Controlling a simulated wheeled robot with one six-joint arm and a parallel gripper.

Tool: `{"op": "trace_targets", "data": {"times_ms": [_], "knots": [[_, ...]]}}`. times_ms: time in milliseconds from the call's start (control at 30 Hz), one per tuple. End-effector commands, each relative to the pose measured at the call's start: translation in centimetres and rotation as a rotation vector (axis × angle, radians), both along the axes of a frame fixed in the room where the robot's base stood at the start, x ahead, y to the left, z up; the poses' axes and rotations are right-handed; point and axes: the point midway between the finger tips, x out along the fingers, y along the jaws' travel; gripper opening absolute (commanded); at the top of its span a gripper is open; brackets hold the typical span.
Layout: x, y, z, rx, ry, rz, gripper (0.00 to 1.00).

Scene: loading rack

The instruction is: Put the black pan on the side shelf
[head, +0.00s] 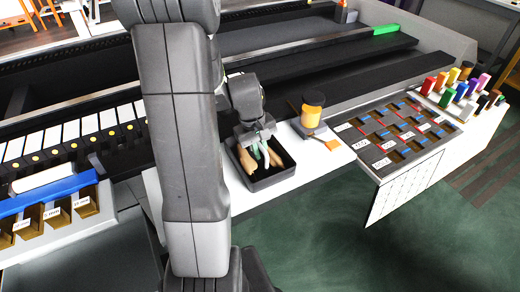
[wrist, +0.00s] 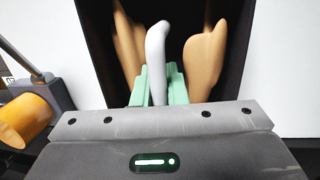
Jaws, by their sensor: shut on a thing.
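A black open tray-like pan (head: 266,183) sits on a white shelf (head: 240,205) in the head view. Its dark inside (wrist: 243,50) fills the middle of the wrist view. Two tan pieces (wrist: 203,60) lie in it, left and right of a light grey curved piece (wrist: 157,50). My gripper (head: 262,155) reaches down into the pan, and its green fingers are closed around the grey piece. I cannot tell whether the grey piece is joined to the pan. The fingertips are partly hidden by it.
An orange jar on a grey stand (head: 312,112) is right of the pan, with an orange tag (head: 332,145) beside it. Further right are a slotted dark panel (head: 395,135) and several coloured bottles (head: 460,85). Long dark rails (head: 340,82) run behind.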

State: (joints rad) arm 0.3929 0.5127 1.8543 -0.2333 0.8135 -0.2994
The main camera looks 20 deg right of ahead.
Motion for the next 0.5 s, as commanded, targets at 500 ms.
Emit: {"op": "trace_targets", "data": {"times_ms": [500], "knots": [[-0.01, 0.01, -0.24, 0.000, 0.001, 0.000, 0.34]]}}
